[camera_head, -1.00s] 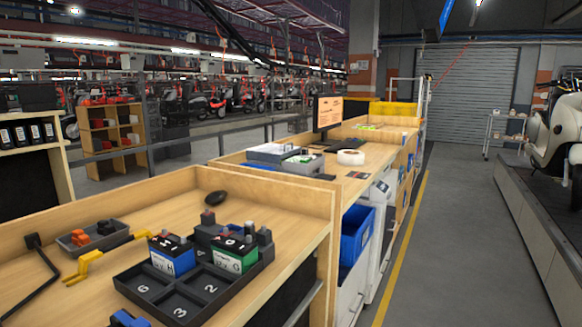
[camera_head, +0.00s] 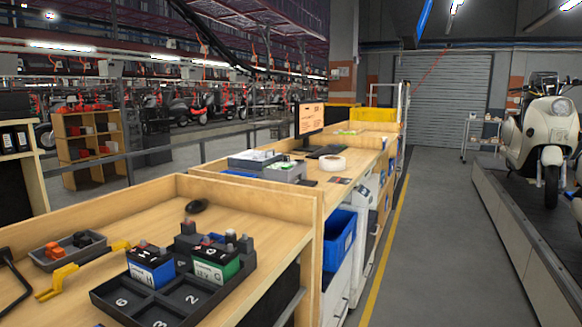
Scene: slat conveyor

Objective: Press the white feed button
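I cannot make out a white feed button in this view. Neither of my grippers shows. The nearest workbench (camera_head: 262,196) fills the lower left. On it is a black numbered tray (camera_head: 150,310) holding a blue block marked H (camera_head: 151,268) and a green block marked G (camera_head: 216,266). Dark parts with red and grey tops stand behind these blocks, too small to identify. On the right, a cream scooter (camera_head: 546,130) stands on a long raised platform (camera_head: 500,212).
A grey bin (camera_head: 70,250) with orange and black parts and a yellow tool (camera_head: 58,281) lie left of the tray. A blue bin (camera_head: 339,240) sits at the bench's side. The grey aisle floor (camera_head: 440,240) is clear.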

